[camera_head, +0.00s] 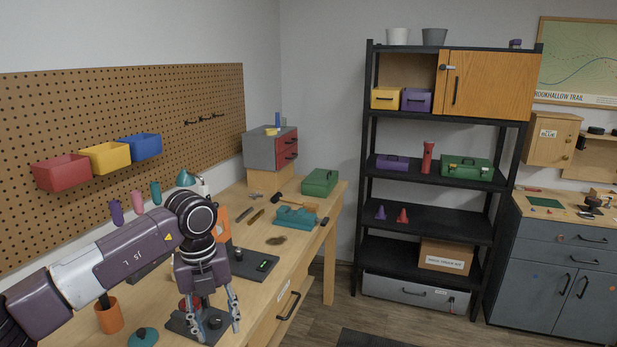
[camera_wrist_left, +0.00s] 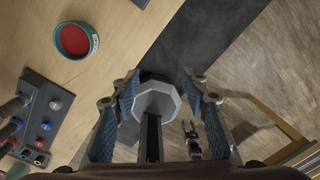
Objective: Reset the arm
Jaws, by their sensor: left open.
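My left arm comes in from the left over the wooden workbench (camera_head: 262,215). My left gripper (camera_head: 212,322) points down near the front of the bench, with its two blue-grey fingers apart. In the left wrist view the open fingers (camera_wrist_left: 160,105) stand on either side of a grey eight-sided shape (camera_wrist_left: 157,101). I cannot tell how far below the fingers that shape lies, and I see no finger closed on it. My right arm and gripper are not in the head view.
An orange cup (camera_head: 109,317) and a teal lid (camera_head: 143,337) stand near my left forearm. A black shelf (camera_head: 430,120) stands beyond. Floor (camera_head: 330,320) shows right of the bench.

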